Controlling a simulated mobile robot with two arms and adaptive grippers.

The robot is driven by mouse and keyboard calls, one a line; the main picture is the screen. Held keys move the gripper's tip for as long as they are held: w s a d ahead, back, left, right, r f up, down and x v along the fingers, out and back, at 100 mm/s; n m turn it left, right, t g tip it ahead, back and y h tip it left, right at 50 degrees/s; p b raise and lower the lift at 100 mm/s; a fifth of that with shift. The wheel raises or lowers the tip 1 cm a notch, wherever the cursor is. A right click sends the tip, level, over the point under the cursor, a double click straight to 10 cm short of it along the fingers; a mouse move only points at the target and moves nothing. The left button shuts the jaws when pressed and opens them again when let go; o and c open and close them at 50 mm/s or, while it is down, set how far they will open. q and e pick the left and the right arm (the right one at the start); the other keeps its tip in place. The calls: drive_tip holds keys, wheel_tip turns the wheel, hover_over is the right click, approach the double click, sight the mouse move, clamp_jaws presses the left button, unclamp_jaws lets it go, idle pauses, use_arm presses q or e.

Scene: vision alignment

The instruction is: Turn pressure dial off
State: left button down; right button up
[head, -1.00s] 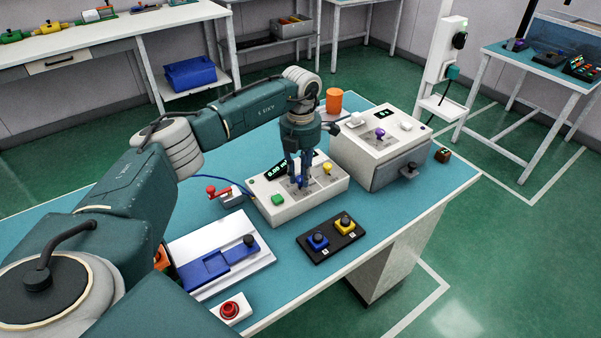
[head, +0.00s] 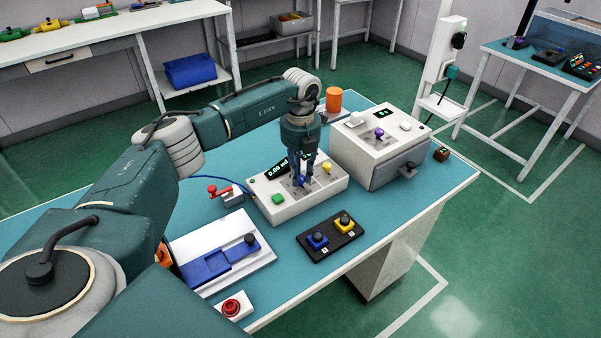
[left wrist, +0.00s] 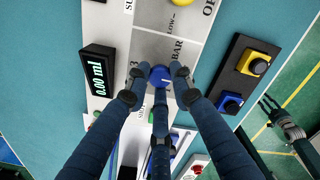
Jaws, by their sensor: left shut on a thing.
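The blue pressure dial (head: 302,181) stands on the sloped top of a white box (head: 285,205). In the left wrist view the dial (left wrist: 160,76) has a white pointer mark and "BAR" and "LOW" printed beside it. My left gripper (head: 303,180) points down from above, its fingers closed around the dial. The fingers (left wrist: 160,80) touch or nearly touch its sides and hide part of the scale. What seems to be my right gripper (left wrist: 275,108) shows small at the right edge of the left wrist view, off the table; its opening is unclear.
The box also has a display (left wrist: 97,78) reading 0.00 ml, a green button (head: 278,198) and a yellow knob (head: 327,167). A two-button panel (head: 331,236) lies in front, a larger grey-white machine (head: 378,150) behind right, and a blue slider plate (head: 222,260) at left.

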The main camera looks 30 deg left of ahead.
sight(301, 177)
use_arm(q)
drive_tip(key=shift+w+r, duration=0.1)
idle(0.4)
drive_tip(key=c, duration=1.5)
unclamp_jaws()
drive_tip(key=shift+r, duration=0.15)
wheel_tip(301, 177, up, 12)
drive_tip(key=shift+f, duration=0.15)
